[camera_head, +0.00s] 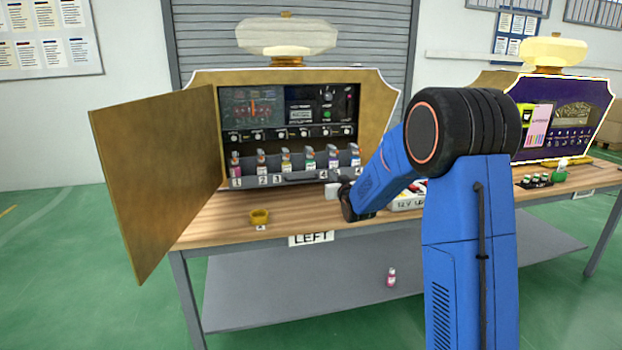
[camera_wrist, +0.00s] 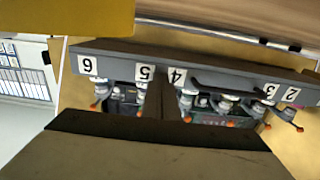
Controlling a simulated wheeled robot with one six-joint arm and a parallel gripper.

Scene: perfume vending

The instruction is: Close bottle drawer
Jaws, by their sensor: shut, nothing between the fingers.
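The bottle drawer (camera_head: 262,181) is a grey tray low in the left gold machine, with numbered white labels and a dark handle on its front. Several small bottles (camera_head: 285,160) stand in a row behind that front. The drawer looks pulled out; how far is hard to tell. In the wrist view, the drawer front (camera_wrist: 120,66) runs across upside down, with labels 6 to 2. My gripper (camera_wrist: 162,92) is shut and empty, its tips close to the front around labels 5 and 4. Contact cannot be told. In the head view, my arm mostly hides the gripper.
The gold machine door (camera_head: 155,180) stands wide open at left. A small yellow ring-shaped object (camera_head: 260,217) sits on the wooden table (camera_head: 215,232). A pink bottle (camera_head: 391,277) is on the lower shelf (camera_head: 290,295). A purple-fronted machine (camera_head: 560,120) stands at right.

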